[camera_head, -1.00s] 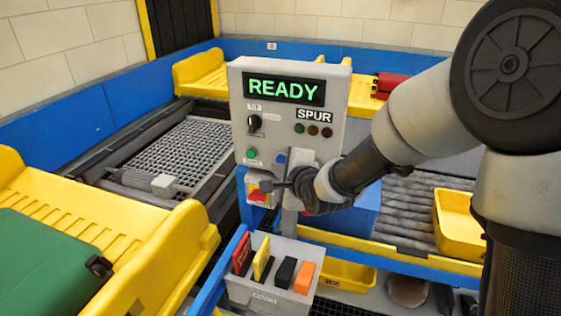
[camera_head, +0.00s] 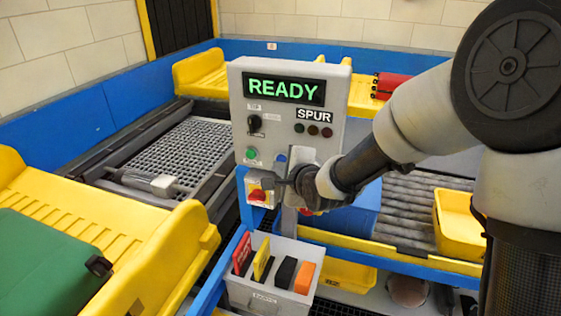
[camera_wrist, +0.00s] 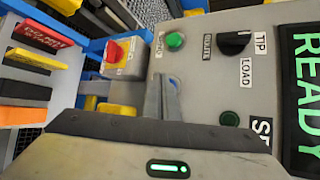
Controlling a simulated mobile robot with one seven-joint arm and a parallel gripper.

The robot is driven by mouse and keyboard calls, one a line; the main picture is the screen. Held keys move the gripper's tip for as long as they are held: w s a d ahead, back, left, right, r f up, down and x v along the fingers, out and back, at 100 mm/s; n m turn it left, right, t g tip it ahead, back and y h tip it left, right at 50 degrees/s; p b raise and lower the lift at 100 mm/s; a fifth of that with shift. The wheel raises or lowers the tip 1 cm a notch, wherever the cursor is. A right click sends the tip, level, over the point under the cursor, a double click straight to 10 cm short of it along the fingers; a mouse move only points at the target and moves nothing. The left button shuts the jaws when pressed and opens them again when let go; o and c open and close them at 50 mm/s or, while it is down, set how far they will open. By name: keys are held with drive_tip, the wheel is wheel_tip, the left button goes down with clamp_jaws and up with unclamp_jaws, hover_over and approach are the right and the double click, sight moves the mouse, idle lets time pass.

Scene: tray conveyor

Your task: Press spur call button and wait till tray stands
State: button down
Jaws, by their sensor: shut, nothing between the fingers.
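The grey control panel (camera_head: 238,120) stands in the middle, with a green READY display (camera_head: 284,90) and a SPUR label (camera_head: 314,116). It carries a green button (camera_head: 251,153), a blue button (camera_head: 281,158) and a black selector knob (camera_head: 254,123). My gripper (camera_head: 268,183) is shut and empty, in front of the panel's lower part, below the blue button. In the wrist view its fingers (camera_wrist: 160,78) point at the panel, below the green button (camera_wrist: 176,40), and largely hide the blue button. Contact cannot be told. A yellow tray (camera_head: 462,228) is on the rollers at right.
A red stop button (camera_head: 257,192) on a yellow plate is close left of my fingers. Below is a grey bin (camera_head: 262,295) of coloured cards. A large yellow tray (camera_head: 160,250) with a green case is at left. Grating (camera_head: 185,150) lies behind.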

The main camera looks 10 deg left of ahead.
drive_tip(key=shift+w, duration=0.55)
idle(0.4)
drive_tip(key=shift+s, duration=0.95)
